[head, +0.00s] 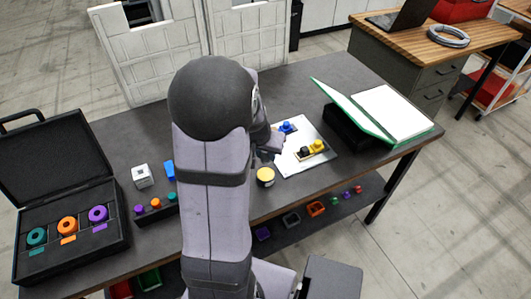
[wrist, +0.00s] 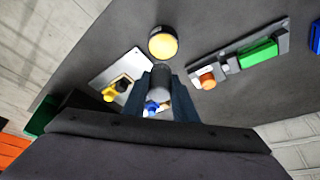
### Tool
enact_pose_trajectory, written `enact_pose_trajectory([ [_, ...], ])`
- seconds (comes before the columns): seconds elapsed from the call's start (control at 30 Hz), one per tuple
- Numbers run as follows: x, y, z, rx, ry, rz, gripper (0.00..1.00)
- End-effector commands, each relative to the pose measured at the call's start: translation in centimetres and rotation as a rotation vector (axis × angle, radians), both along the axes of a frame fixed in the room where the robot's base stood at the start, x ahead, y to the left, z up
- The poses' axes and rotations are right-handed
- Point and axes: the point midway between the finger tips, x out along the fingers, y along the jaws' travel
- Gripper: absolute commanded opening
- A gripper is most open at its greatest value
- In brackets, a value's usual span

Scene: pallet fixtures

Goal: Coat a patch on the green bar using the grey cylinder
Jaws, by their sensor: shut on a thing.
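The green bar (wrist: 258,54) lies on a grey fixture plate (wrist: 228,65) at the upper right of the wrist view. In the head view my arm seems to hide it. My gripper (wrist: 160,98) is shut on the grey cylinder (wrist: 160,77), which stands out between the dark fingers. The cylinder is apart from the green bar, to its left in the wrist view. In the head view my gripper (head: 272,143) is partly hidden by my arm, beside the white plate (head: 287,165). No coating on the bar can be made out.
A yellow-topped round pot (head: 265,176) stands near my gripper, also in the wrist view (wrist: 162,42). The white plate carries blue (head: 287,127) and yellow (head: 317,146) parts. An orange part (wrist: 207,78) sits by the green bar. An open black case (head: 60,180) stands left, a green-edged book (head: 385,115) right.

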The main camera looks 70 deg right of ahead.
Motion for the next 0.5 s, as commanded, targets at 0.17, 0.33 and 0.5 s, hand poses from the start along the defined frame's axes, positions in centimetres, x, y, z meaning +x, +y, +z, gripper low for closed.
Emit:
enact_pose_trajectory([
  [0.17, 0.0, 0.0, -0.7, 0.001, 0.000, 0.001, 0.07],
  [0.33, 0.0, 0.0, -1.9, 0.001, 0.000, 0.001, 0.07],
  [0.5, 0.0, 0.0, -3.4, 0.001, 0.001, 0.002, 0.07],
])
